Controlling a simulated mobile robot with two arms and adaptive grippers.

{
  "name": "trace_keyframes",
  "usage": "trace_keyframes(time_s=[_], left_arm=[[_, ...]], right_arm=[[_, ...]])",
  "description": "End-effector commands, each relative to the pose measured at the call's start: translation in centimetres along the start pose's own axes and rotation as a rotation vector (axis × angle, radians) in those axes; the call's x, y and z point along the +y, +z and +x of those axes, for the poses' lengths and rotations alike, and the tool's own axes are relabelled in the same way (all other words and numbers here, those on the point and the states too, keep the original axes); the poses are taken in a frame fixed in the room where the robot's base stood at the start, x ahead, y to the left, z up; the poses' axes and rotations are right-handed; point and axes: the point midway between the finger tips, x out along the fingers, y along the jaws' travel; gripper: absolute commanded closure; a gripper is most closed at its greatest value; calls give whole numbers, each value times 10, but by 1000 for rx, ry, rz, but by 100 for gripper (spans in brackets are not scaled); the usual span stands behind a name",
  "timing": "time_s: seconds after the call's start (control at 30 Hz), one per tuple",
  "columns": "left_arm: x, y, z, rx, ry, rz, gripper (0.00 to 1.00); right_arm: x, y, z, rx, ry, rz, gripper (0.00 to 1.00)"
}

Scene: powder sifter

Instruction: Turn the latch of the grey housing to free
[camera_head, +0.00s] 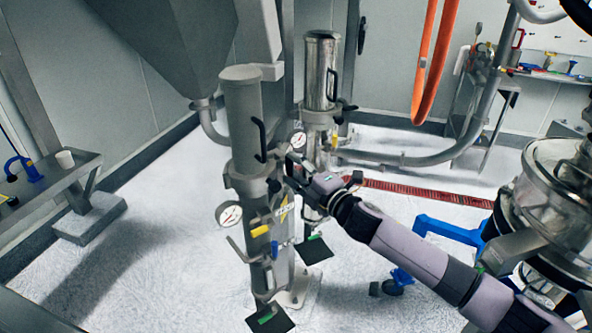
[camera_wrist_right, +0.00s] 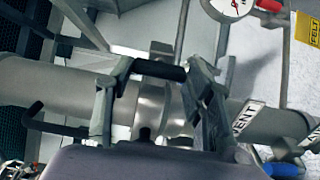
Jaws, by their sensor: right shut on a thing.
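The grey housing (camera_head: 243,115) is a tall upright cylinder left of centre in the head view, with a black side handle (camera_head: 260,138). A clamp ring goes round it below the handle. My right gripper (camera_head: 288,168) reaches in from the right to the ring's right side. In the right wrist view the gripper's two fingers (camera_wrist_right: 158,88) stand on either side of a black latch grip (camera_wrist_right: 160,70) in front of the housing (camera_wrist_right: 50,92), shut on it. In the head view the latch is largely hidden by the fingers. My left gripper is out of view.
A second, shiny metal housing (camera_head: 321,75) stands close behind to the right. A pressure gauge (camera_head: 229,214) and yellow and blue levers sit below the clamp. An orange hose (camera_head: 433,60) hangs at the back. A side table (camera_head: 75,172) is at left; the floor between is clear.

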Motion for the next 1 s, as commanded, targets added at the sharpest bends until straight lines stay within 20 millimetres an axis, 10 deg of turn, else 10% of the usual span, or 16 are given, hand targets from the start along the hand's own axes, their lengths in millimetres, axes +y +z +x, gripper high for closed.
trace_keyframes(time_s=[0.47,0.5,1.0], left_arm=[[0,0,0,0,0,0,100],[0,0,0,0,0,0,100],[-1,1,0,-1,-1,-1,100]], right_arm=[[-2,0,0,0,-3,-18,80],[-2,0,0,0,-3,-17,51],[6,0,0,0,1,-17,43]])
